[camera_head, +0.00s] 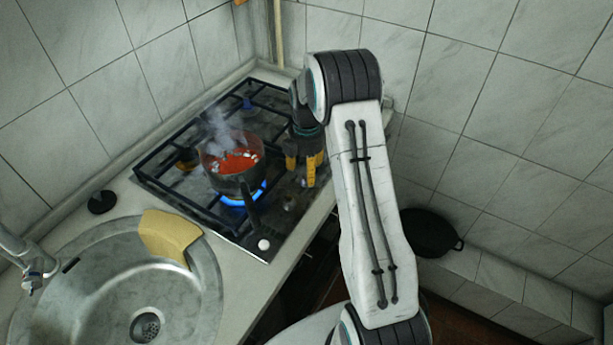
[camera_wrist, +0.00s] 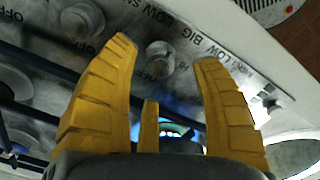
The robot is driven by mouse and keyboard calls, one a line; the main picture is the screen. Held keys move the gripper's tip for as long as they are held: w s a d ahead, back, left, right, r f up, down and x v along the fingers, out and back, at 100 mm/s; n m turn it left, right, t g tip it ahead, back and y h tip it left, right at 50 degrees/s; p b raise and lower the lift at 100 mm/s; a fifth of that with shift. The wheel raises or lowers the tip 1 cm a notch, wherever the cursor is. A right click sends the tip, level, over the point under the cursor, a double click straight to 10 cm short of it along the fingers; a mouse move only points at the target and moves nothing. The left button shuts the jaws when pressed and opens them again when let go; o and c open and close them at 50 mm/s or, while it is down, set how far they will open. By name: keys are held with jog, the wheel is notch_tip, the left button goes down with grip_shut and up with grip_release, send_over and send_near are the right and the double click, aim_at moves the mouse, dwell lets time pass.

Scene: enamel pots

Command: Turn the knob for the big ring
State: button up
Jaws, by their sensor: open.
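My gripper (camera_head: 301,174) is open, with its yellow fingers pointing down over the front strip of the hob (camera_head: 160,189). In the wrist view my gripper (camera_wrist: 165,50) has its fingertips on either side of a grey knob (camera_wrist: 160,58), with visible gaps to both fingers. "BIG" is printed on the panel beside this knob, with "OFF" and "LOW" markings around it. A steaming pot (camera_head: 232,180) of red food with white bits stands on the hob. A blue flame (camera_head: 243,196) burns under it and also shows in the wrist view (camera_wrist: 171,130).
Another knob (camera_wrist: 82,20) is at the upper left of the wrist view, and a pale knob (camera_head: 264,244) is at the hob's near corner. The sink (camera_head: 205,300) has a yellow cloth (camera_head: 169,236) on its rim. A black pan (camera_head: 430,232) is at the right.

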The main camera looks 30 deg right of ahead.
aim_at(306, 175)
jog(key=shift+f, duration=1.85)
jog(key=shift+o, duration=0.2)
